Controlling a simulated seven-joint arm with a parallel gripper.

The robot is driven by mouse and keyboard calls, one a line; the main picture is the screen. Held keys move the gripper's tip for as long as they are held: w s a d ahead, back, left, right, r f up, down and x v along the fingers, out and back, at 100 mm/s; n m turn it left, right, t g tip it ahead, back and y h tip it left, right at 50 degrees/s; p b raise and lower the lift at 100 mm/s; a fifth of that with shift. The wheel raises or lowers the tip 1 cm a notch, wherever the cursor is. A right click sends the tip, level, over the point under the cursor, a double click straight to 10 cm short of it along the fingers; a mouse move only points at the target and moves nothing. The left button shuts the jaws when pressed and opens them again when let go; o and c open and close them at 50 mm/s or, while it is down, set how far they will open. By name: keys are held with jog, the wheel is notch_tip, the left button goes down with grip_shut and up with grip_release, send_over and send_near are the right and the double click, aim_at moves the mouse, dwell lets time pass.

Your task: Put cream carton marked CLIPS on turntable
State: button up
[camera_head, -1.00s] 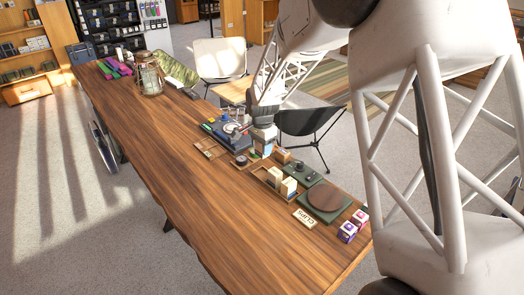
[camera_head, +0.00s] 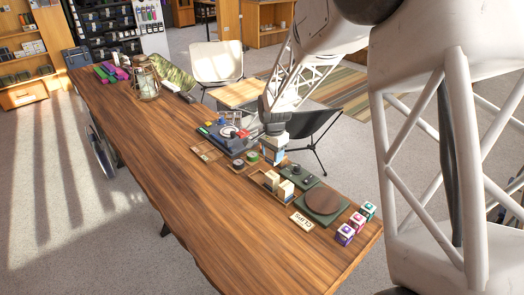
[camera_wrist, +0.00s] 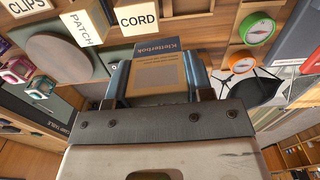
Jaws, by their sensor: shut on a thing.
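A cream piece marked CLIPS (camera_head: 302,221) lies on the table, in front of the turntable; its edge also shows at the top left of the wrist view (camera_wrist: 26,6). The turntable (camera_head: 324,201) has a round brown disc on a dark green base, and nothing stands on the disc. My gripper (camera_wrist: 158,80) is shut on a small blue and brown printed box (camera_wrist: 158,68), lettered something like "Kletterbox". In the head view my gripper (camera_head: 273,142) holds this box over the table's far edge, left of and behind the turntable. Whether the box touches anything below is unclear.
Cream cartons marked PATCH (camera_wrist: 82,28) and CORD (camera_wrist: 138,17) stand in a wooden tray beside the turntable. Several coloured cubes (camera_head: 357,222) stand right of it. Two round compass-like things (camera_head: 238,164) lie left of the tray. The table's front middle (camera_head: 190,200) is clear.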

jog(key=s+d, duration=0.3)
jog(key=d, duration=0.3)
jog(key=s+d+n, duration=0.1)
jog(key=s+d, duration=0.3)
jog(key=d, duration=0.1)
jog(key=s+d+f+n, duration=0.1)
jog(key=s+d, duration=0.3)
jog(key=d, duration=0.2)
jog(key=shift+d, duration=0.35)
jog(key=shift+f, duration=0.15)
jog(key=shift+f, duration=2.1)
jog(key=shift+f, duration=0.7)
dwell(0.7)
jog(key=o, duration=1.4)
jog(key=shift+r, duration=0.2)
